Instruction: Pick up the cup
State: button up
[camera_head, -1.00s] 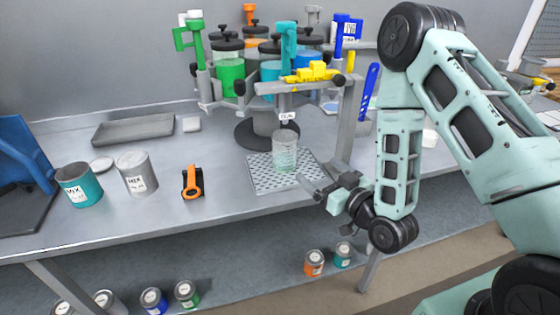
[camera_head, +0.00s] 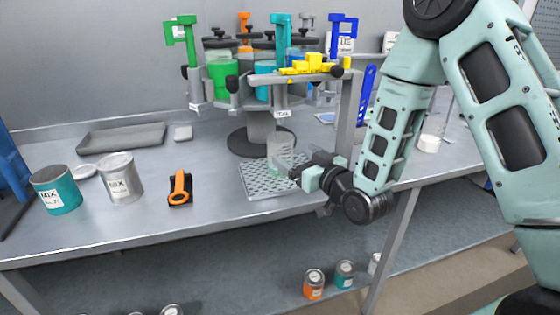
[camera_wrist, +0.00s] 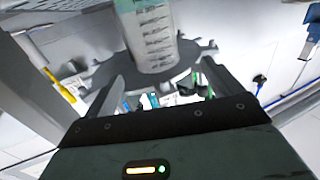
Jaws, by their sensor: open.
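The cup (camera_head: 281,150) is a clear, see-through beaker with graduation marks. It stands upright on the perforated tray (camera_head: 256,182) under the dispenser's spout. My gripper (camera_head: 297,172) is at the cup's right side, low and level, with its fingers pointing at it. In the wrist view the cup (camera_wrist: 152,38) lies ahead, between the lines of the two open fingers of my gripper (camera_wrist: 162,62). I cannot tell whether a finger touches it. The cup's lower right part is partly hidden by the gripper in the head view.
The paint dispenser carousel (camera_head: 222,72) with its grey post (camera_head: 345,125) stands close behind and right of the cup. An orange-handled tool (camera_head: 180,187) and two cans, one teal (camera_head: 57,192) and one grey (camera_head: 121,180), stand to the left. The bench between is clear.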

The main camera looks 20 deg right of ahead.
aim_at(273, 136)
jog(key=shift+d+p+x, duration=0.15)
jog(key=shift+p+x, duration=0.55)
jog(key=shift+x, duration=1.5)
jog(key=shift+d+p+x, duration=0.15)
jog(key=shift+p+x, duration=0.5)
jog(key=shift+x, duration=1.5)
jog(key=shift+w, duration=0.1)
jog(key=shift+c, duration=0.3)
jog(key=c, duration=1.1)
jog(key=shift+r, duration=0.1)
jog(key=shift+c, duration=0.2)
jog(key=r+p+v, duration=0.3)
jog(key=p+v, duration=0.7)
jog(key=v, duration=0.7)
jog(key=shift+s+d+r, duration=0.15)
jog(key=shift+s+r, duration=0.05)
jog(key=shift+s, duration=0.15)
